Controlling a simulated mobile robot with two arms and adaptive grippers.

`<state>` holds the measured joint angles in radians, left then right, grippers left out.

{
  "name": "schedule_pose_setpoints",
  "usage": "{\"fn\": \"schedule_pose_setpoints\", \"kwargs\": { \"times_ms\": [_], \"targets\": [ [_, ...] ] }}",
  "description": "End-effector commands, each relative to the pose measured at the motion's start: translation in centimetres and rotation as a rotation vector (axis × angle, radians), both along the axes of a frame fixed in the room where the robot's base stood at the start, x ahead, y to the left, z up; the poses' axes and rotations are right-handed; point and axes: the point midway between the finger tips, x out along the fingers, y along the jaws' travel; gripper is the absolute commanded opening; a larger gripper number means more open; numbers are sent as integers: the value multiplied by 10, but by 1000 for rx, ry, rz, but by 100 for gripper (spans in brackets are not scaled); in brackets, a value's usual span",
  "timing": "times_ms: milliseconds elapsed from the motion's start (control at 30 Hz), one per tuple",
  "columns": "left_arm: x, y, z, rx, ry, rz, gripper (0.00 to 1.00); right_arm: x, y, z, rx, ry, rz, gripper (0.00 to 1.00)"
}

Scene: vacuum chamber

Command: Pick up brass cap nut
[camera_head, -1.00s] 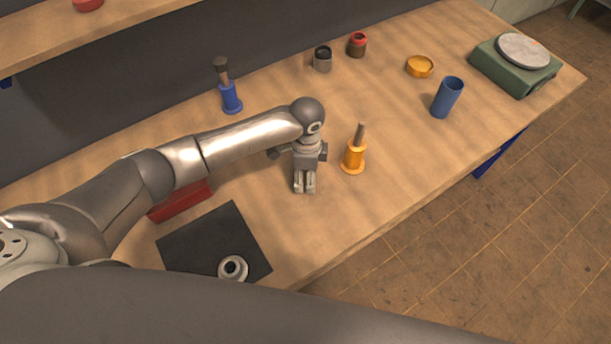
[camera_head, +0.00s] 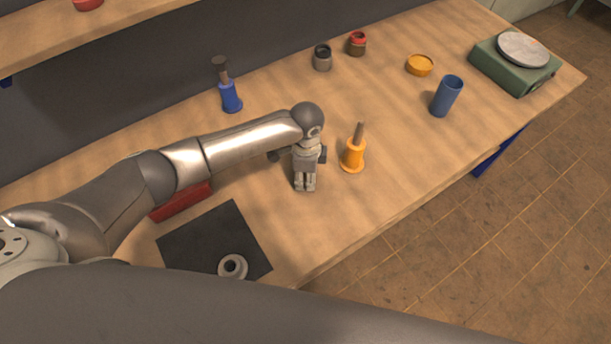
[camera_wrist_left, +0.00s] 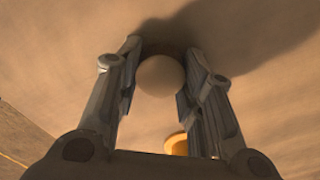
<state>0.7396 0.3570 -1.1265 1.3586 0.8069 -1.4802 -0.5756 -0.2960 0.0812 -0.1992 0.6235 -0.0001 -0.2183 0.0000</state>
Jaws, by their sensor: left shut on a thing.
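The brass cap nut shows in the left wrist view as a smooth, round, tan dome (camera_wrist_left: 160,76) between the two fingers. My left gripper (camera_head: 305,187) points down at the wooden table and is shut on the nut, close to the table top. The fingers also show in the left wrist view (camera_wrist_left: 163,70), one on each side of the dome. In the head view the nut is hidden by the gripper. My right gripper is not in view.
A yellow holder with a grey handle (camera_head: 353,157) stands close right of the gripper. A blue holder (camera_head: 230,97) is behind. A black mat (camera_head: 205,238) bears a grey ring (camera_head: 233,266). A blue cup (camera_head: 446,97) and green scale (camera_head: 500,70) stand right. The front middle is clear.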

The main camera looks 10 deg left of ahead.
Motion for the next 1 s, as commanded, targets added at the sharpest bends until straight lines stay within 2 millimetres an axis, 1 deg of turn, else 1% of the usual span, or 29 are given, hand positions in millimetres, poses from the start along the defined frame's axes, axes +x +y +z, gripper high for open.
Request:
{"fn": "schedule_pose_setpoints", "kwargs": {
  "times_ms": [167, 267, 400, 467, 567, 767, 800, 1000],
  "targets": [
    [1, 0, 4, -1, -1, 0, 19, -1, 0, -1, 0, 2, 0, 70],
    [1, 0, 12, -1, -2, 0, 19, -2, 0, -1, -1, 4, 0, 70],
    [0, 0, 34, -2, -4, -1, 19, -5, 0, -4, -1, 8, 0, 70],
    [-8, -1, 39, -3, -1, -2, 19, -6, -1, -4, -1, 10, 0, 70],
    [-21, 0, 55, -2, -2, -3, 19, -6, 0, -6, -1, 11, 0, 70],
    [-51, -1, 91, -3, -2, -4, 19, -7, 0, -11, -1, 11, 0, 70],
    [-60, -1, 93, -2, 0, -4, 19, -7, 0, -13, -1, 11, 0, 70],
    [-98, -1, 110, -1, 0, -3, 19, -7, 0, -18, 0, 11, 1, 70]
  ]
}}
